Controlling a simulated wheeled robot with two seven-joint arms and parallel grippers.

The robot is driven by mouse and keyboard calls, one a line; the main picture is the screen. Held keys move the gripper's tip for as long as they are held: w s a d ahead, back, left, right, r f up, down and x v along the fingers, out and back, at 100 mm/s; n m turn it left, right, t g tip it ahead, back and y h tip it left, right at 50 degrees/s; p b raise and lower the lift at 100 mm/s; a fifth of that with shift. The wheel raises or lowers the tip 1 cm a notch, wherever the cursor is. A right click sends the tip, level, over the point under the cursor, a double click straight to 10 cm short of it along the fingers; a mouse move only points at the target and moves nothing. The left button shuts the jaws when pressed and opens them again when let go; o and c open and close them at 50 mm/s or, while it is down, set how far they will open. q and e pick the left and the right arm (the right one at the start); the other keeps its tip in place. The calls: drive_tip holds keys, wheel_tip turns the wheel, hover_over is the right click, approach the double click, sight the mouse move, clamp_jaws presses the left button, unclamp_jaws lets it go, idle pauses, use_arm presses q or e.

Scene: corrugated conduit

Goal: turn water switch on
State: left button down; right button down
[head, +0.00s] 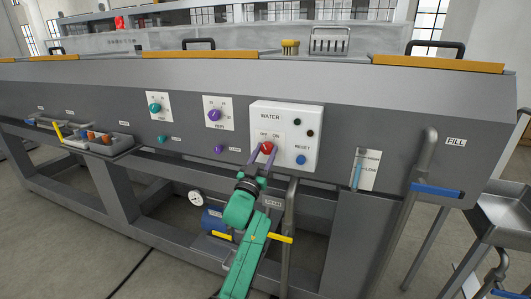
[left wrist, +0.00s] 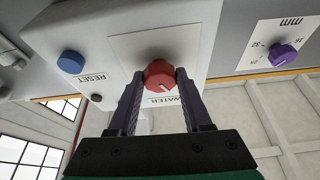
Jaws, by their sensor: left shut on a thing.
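The white WATER box (head: 310,122) is mounted on the front of the grey machine. Its red switch knob (head: 267,147) sits below the OFF and ON labels. My left gripper (head: 263,154) reaches up to the knob, with a purple finger on each side. In the left wrist view the two dark fingers (left wrist: 157,90) are shut on the red knob (left wrist: 160,73). That view is upside down, and a white mark shows on the knob's lower right edge. The fingers hide part of the label around the knob. My right gripper is not in view.
A blue RESET button (head: 301,160) is close to the right of the knob. A purple knob (head: 214,115) and a teal knob (head: 155,108) are farther left. A grey pipe with a blue handle (head: 437,191) stands at the right. A yellow handle (head: 281,237) is beside my left arm.

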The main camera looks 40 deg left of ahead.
use_arm(q)
drive_tip(key=m+h, duration=0.2)
drive_tip(key=m, duration=0.2)
drive_tip(key=m+h+p, duration=0.1)
drive_tip(key=m+h, duration=0.1)
drive_tip(key=m, duration=0.2)
drive_tip(key=shift+a, duration=0.15)
drive_tip(key=m+h+p, duration=0.1)
drive_tip(key=m+h, duration=0.1)
drive_tip(key=m, duration=0.2)
drive_tip(key=shift+s+r+p, duration=0.1)
drive_tip(key=shift+r+p, duration=0.05)
drive_tip(key=shift+p, duration=0.25)
drive_tip(key=shift+m+g+h+p, duration=0.5)
drive_tip(key=shift+m+g+p, duration=0.1)
drive_tip(key=shift+m, duration=1.1)
drive_tip(key=shift+c, duration=1.8)
unclamp_jaws()
drive_tip(key=shift+s, duration=0.1)
